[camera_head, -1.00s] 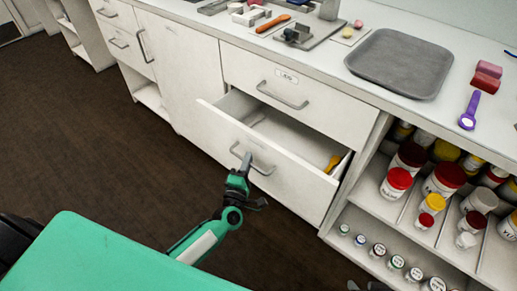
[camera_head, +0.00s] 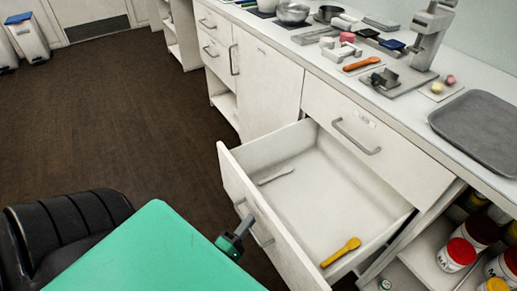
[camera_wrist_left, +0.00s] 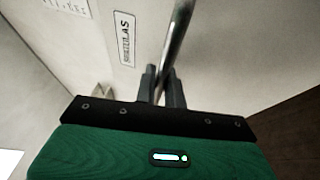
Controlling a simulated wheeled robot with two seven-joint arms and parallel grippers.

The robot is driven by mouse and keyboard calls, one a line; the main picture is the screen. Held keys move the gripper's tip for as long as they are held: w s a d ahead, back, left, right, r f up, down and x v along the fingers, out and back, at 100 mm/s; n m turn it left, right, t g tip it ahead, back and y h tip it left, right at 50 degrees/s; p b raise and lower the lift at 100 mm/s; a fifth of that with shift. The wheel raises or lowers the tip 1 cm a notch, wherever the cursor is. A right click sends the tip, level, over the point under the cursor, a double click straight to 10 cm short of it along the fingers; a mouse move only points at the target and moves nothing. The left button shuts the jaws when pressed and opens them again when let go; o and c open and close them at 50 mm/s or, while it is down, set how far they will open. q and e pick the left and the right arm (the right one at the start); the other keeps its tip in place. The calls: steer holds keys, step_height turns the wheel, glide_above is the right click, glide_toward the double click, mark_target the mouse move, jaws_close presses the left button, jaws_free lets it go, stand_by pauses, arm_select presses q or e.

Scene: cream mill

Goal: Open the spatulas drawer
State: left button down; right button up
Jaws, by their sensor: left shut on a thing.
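The spatulas drawer (camera_head: 262,222) is pulled well out of the lower cabinet in the head view. Inside it lie a yellow spatula (camera_head: 341,252) near the right end and a pale spatula (camera_head: 276,176) near the left. My left gripper (camera_head: 243,228) is at the drawer's front and shut on its bar handle (camera_wrist_left: 174,45). In the left wrist view the fingers (camera_wrist_left: 163,84) close around the bar, beside the label reading SPATULAS (camera_wrist_left: 127,39). The lower part of the left arm is hidden in the head view. My right gripper is not seen.
A shut drawer (camera_head: 365,140) sits above the open one. The counter holds a grey tray (camera_head: 482,128), an orange tool (camera_head: 362,63) and a metal bowl (camera_head: 293,13). Jars (camera_head: 456,254) stand on shelves at the right. Dark floor (camera_head: 120,110) lies clear at the left.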

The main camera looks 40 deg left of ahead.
arm_select(q)
steer(key=shift+s+a, duration=0.1)
steer(key=shift+s, duration=0.25)
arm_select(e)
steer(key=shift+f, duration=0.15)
arm_select(q)
steer(key=c, duration=1.5)
jaws_free()
steer(key=s+f, duration=0.2)
steer(key=s, duration=1.1)
steer(key=shift+s+d+f, duration=0.25)
steer(key=shift+s+d, duration=0.05)
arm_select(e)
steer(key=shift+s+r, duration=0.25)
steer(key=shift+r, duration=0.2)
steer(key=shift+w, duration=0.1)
